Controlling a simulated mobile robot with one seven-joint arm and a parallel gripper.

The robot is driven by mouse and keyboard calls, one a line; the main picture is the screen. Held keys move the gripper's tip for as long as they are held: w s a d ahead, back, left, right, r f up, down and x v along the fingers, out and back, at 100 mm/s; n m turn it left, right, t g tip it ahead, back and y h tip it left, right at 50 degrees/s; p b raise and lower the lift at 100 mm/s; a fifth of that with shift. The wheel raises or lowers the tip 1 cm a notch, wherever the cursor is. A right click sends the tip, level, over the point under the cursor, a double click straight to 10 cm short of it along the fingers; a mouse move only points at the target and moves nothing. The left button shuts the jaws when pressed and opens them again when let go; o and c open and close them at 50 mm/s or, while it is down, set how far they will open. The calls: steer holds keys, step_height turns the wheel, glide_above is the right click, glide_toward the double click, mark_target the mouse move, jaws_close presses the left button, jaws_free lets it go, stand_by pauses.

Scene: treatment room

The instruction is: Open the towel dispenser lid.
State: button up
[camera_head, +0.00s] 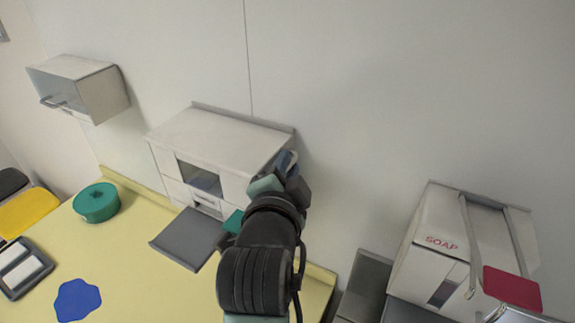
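A white wall-mounted box that looks like the towel dispenser (215,132) is in the middle of the head view. Its front has a dark window (198,178) and a small slot below it. A flat grey panel (190,239) extends below and in front of the box; I cannot tell if it is attached. My gripper (285,172) is at the box's right front side, partly covering it. My dark wrist hides the lower right corner. I cannot tell whether the fingers touch the box or how far apart they are.
A yellow counter (130,255) below holds a round green container (97,202), a blue flat patch (77,300) and a grey two-part tray (22,270). A wall cabinet (85,85) hangs at upper left. A soap dispenser (430,230) with a red paddle (512,288) stands right.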

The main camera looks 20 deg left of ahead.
jaws_close()
stand_by(1.1)
